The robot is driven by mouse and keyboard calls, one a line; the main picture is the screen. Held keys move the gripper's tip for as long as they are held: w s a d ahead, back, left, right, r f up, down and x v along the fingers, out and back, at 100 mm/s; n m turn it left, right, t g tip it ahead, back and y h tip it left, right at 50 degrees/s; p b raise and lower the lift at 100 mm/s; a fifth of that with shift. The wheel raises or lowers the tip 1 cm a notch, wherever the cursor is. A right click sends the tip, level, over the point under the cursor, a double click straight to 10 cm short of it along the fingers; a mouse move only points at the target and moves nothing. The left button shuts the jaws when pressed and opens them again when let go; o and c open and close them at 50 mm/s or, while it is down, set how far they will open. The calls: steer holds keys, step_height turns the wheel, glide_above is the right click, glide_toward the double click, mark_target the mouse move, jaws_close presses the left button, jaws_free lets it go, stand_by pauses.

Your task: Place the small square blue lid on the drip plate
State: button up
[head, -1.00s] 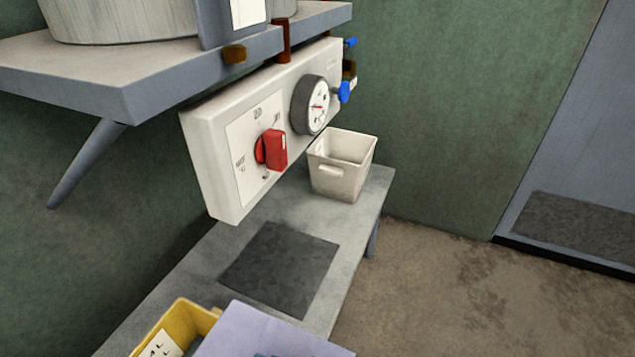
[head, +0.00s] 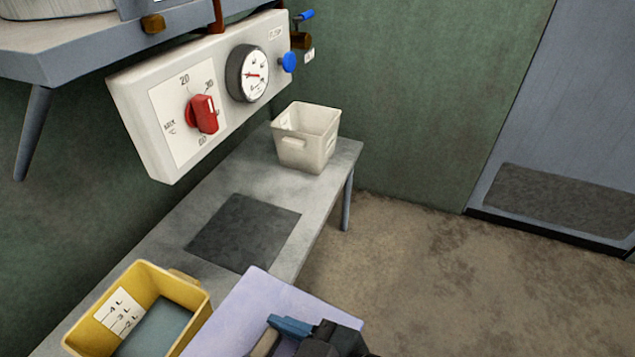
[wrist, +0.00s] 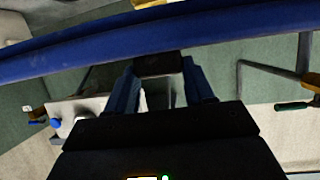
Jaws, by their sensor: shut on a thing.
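The blue lid, a flat pale lilac-blue panel (head: 240,312) in the head view, is at the bottom centre, in front of the bench. In the wrist view the lid (wrist: 80,55) is a dark blue band across the top. My gripper (head: 285,333) shows at the lid's lower right. In the wrist view its blue fingers (wrist: 160,80) are shut on a dark block that looks like the lid's handle. A flat dark grey square (head: 244,233), apparently the drip plate, lies bare on the bench, beyond the lid. The lid's lower part is cut off or hidden by my gripper.
A yellow measuring container (head: 185,290) stands on the bench left of the lid. A white bin (head: 305,155) stands at the bench's far end. A control box (head: 150,155) with red knob and gauge overhangs the bench. Open floor (head: 430,280) is to the right.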

steer(key=w+d+f+m+t+h, duration=0.5)
steer(key=w+d+f+m, duration=0.1)
steer(key=w+d+f, duration=0.4)
steer(key=w+d+f+m+t+h, duration=0.1)
steer(key=d+f+m+h, duration=0.2)
steer(key=d, duration=0.5)
steer(key=w+d+f+m+t+h, duration=0.1)
steer(key=w+d+f+m+h, duration=0.1)
steer(key=d, duration=0.6)
step_height(320, 180, down, 3)
steer(key=shift+w+d+f+m+h, duration=0.25)
steer(key=shift+d+m+h, duration=0.15)
steer(key=shift+m+h, duration=0.45)
